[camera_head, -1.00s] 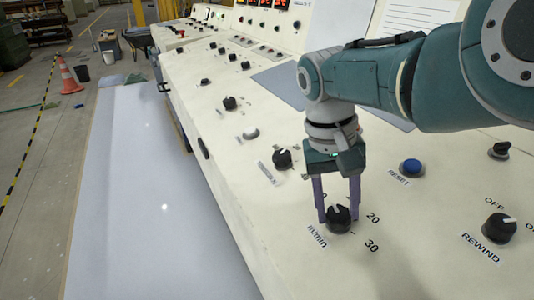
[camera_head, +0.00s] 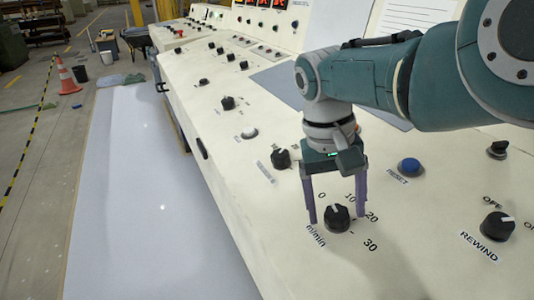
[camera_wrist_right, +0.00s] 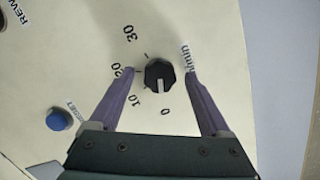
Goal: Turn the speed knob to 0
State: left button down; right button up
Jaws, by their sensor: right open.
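The speed knob (camera_head: 337,219) is black and round, with a white pointer line, on the sloping cream panel. Its scale reads 0, 10, 20, 30 with an "m/min" label. In the right wrist view the knob (camera_wrist_right: 159,74) has its pointer toward the stretch between 0 and 10, closer to 0. My right gripper (camera_head: 336,217) is open, with its purple fingers on either side of the knob. In the wrist view gaps show between the knob and both fingertips (camera_wrist_right: 160,70). My left gripper is not in view.
A blue RESET button (camera_head: 411,166) and the black REWIND knob (camera_head: 497,226) lie to the right. Another black knob (camera_head: 280,159) sits beyond the gripper to the left. More knobs run up the panel. The panel's left edge borders a pale floor area.

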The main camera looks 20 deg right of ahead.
jog(key=p+v, duration=0.5)
jog(key=v, duration=0.5)
jog(key=shift+s+f, duration=0.1)
jog(key=shift+f, duration=0.05)
